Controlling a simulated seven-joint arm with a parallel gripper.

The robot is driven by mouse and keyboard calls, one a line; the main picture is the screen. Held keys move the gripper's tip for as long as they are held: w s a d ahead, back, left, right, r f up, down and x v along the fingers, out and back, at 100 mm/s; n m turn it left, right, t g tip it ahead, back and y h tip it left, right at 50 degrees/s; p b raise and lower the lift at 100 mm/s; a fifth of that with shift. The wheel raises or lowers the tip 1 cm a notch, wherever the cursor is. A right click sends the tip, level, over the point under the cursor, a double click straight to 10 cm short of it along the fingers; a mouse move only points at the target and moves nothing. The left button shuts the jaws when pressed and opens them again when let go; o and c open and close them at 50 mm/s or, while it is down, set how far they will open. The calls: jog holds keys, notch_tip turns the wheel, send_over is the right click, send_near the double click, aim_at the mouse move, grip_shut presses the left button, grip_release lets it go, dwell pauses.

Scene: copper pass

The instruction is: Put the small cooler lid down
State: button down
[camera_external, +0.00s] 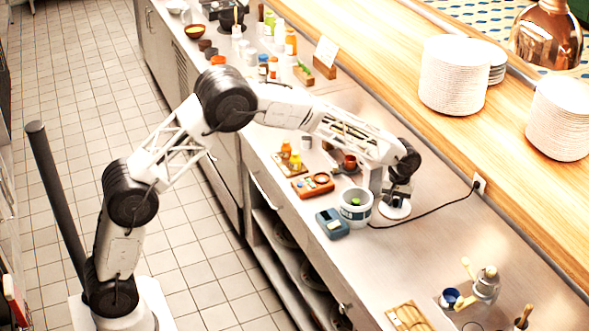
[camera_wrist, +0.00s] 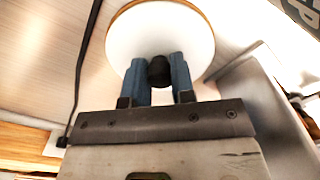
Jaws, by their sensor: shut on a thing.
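The small cooler lid (camera_wrist: 160,30) is a white disc with a black knob (camera_wrist: 160,71). In the wrist view my gripper (camera_wrist: 160,75) has its two blue fingers shut on that knob, one on each side. In the outside view the lid (camera_external: 397,210) shows as a white round edge under my gripper (camera_external: 396,192), low over the steel counter. I cannot tell whether it touches the counter. Just left of it stands a white tub with a dark band (camera_external: 355,214), its top open and something green inside. Part of a lettered band (camera_wrist: 305,14) shows at the wrist view's top right.
A blue-grey box (camera_external: 332,224) and an orange tray (camera_external: 313,185) stand left of the tub. A black cord (camera_external: 430,219) runs along the counter to a wall socket. Bare counter lies to the right and front, before a metal pitcher (camera_external: 486,284).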

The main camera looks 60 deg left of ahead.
aim_at(396, 200)
jog(key=c, duration=1)
grip_release()
jog(key=shift+o, duration=0.2)
jog(key=shift+r, duration=0.1)
notch_tip(396, 200, up, 12)
jog(key=shift+r, duration=0.1)
